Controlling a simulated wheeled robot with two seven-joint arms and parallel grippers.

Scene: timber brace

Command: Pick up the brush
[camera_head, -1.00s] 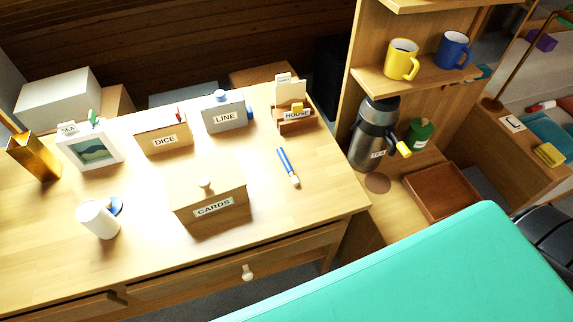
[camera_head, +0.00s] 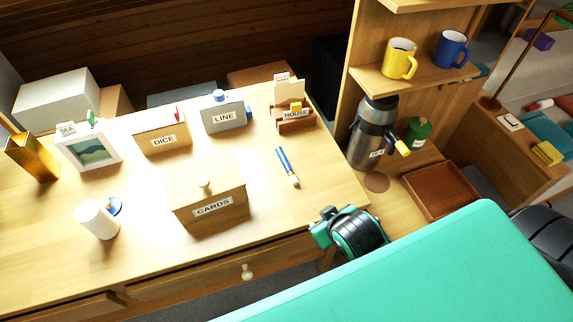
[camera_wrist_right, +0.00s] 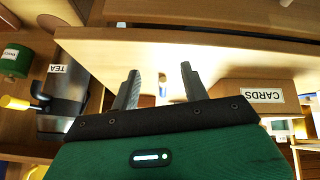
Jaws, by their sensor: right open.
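The brush (camera_head: 287,165) has a blue handle and a pale end. It lies on the wooden desk (camera_head: 330,178), right of the CARDS box, with its pale end toward the desk's front edge. My right gripper (camera_head: 318,222) is at the desk's front right corner, in front of the brush and apart from it. In the right wrist view the two dark fingers (camera_wrist_right: 159,84) are spread and empty. A small part of the brush (camera_wrist_right: 163,90) shows between them, farther off. My left gripper is not in view.
The CARDS box (camera_head: 211,203) stands left of the brush, and the HOUSE holder (camera_head: 293,117) stands behind it. A TEA flask (camera_head: 373,135) stands on the shelf unit to the right. The desk around the brush is clear.

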